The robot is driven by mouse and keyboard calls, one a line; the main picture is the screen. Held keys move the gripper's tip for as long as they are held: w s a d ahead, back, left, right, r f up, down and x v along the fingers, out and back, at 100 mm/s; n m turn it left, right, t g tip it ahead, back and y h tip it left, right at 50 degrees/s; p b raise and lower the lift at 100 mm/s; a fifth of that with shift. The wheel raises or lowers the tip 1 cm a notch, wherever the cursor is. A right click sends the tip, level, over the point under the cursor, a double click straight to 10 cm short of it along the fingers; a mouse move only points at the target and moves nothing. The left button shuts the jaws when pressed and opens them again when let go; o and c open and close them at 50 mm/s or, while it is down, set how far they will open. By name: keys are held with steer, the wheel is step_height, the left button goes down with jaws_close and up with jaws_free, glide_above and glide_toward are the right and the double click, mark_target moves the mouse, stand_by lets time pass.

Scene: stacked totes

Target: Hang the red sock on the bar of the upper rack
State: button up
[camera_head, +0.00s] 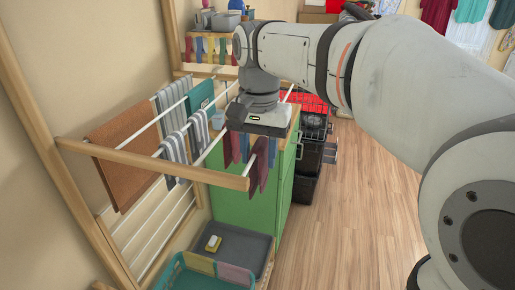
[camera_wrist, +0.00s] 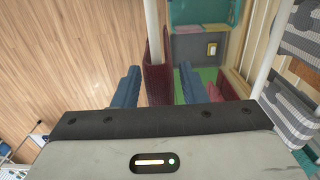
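A dark red sock (camera_head: 259,167) hangs over the outer white bar of the upper rack, near its front wooden rail (camera_head: 160,163). In the wrist view the sock (camera_wrist: 157,72) wraps the bar (camera_wrist: 151,22) between my two blue fingers. My gripper (camera_head: 257,148) points down over the bar, one finger on each side of it. In the wrist view my gripper (camera_wrist: 157,86) is open, with gaps between fingers and sock. More dark red cloth (camera_head: 229,149) hangs left of the fingers; I cannot tell if it is a separate sock.
Striped cloths (camera_head: 174,150), a brown towel (camera_head: 122,150) and a teal cloth (camera_head: 201,94) hang on the inner bars. A green cabinet (camera_head: 245,205) stands behind the rack. A grey tray (camera_head: 238,250) and a teal basket (camera_head: 185,277) are below.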

steer(key=shift+o, duration=0.9)
